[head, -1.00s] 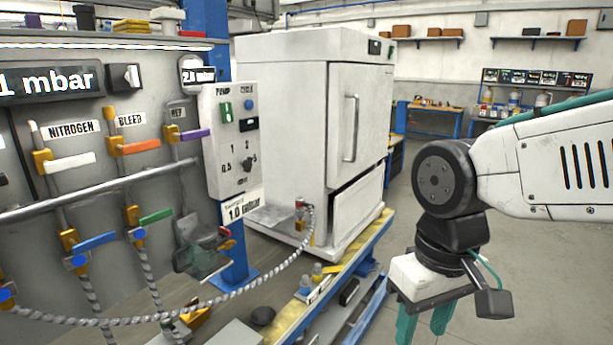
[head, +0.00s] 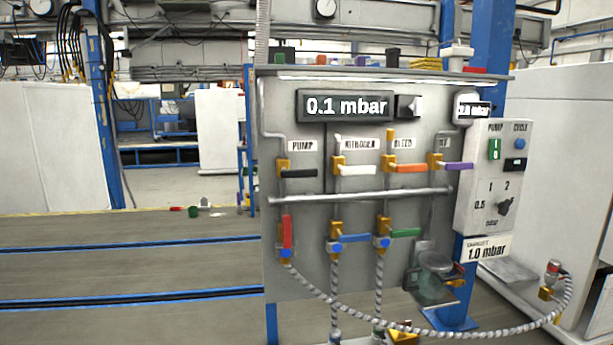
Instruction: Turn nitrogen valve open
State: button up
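The grey valve panel stands right of centre in the head view. The nitrogen valve (head: 354,169) has a white lever under the NITROGEN label (head: 360,144). Its lever lies level, pointing right from a brass body, across the vertical pipe. The black pump lever (head: 298,173) is to its left, the orange bleed lever (head: 411,168) and purple REF lever (head: 458,166) to its right, all about level. Below, a red lever (head: 287,232) stands upright; a blue lever (head: 355,238) and a green lever (head: 404,233) lie about level. My gripper is out of view.
A horizontal rail (head: 360,195) crosses the panel below the upper levers. A corrugated hose (head: 430,329) hangs across the front to the right. A control box (head: 492,175) stands at the right. The floor (head: 130,265) left of the panel is mostly clear.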

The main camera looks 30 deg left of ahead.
aim_at(363, 170)
jog(key=u, duration=1.05)
jog(key=k, duration=1.15)
jog(key=z, duration=0.75)
jog(key=i, duration=1.5)
jog(key=u, duration=0.8)
jog(key=i, duration=0.35)
jog(key=u, duration=0.25)
